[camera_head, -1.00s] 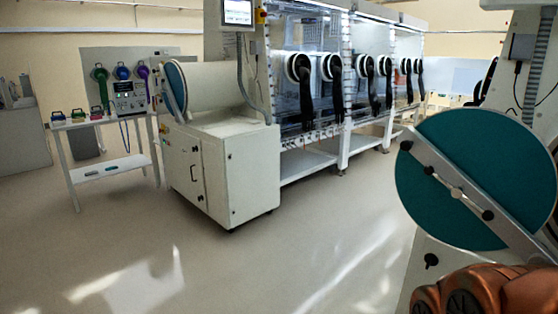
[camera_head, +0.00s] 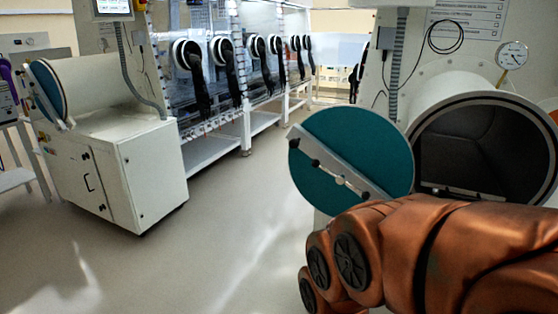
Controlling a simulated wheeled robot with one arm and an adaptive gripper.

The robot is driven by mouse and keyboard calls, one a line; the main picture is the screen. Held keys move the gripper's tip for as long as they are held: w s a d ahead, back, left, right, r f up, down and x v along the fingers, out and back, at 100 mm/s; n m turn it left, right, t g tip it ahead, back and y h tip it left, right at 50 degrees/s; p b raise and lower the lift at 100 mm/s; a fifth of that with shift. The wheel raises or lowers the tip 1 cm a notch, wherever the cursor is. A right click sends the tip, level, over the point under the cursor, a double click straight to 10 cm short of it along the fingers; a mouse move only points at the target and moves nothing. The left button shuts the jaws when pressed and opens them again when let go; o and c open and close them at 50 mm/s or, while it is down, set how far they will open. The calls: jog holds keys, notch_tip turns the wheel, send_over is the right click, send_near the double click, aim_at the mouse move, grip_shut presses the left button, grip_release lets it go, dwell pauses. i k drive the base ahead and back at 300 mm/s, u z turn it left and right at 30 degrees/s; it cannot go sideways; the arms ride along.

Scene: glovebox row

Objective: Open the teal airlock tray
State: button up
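A round teal airlock door (camera_head: 352,143) with a pale bar and dark knobs across it stands swung open on the right. Beside it, the white cylindrical airlock (camera_head: 455,92) shows its open mouth and dark interior. A flat ledge or tray edge (camera_head: 462,193) shows low inside the mouth; its colour is too dark to tell. My copper-coloured arm crosses the lower right, in front of the door's lower edge and the chamber's lower part. My gripper is not in view.
A second airlock with a teal round door (camera_head: 48,90) sits on a white cabinet (camera_head: 130,170) at left. A glovebox row with black gloves (camera_head: 196,75) runs behind. A gauge (camera_head: 512,55) is above the right airlock. The floor (camera_head: 200,250) between is clear.

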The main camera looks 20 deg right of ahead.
aim_at(455, 164)
jog(key=z, duration=1.75)
jog(key=k, duration=1.25)
jog(key=u, duration=0.8)
jog(key=i, duration=1.3)
jog(key=u, duration=0.05)
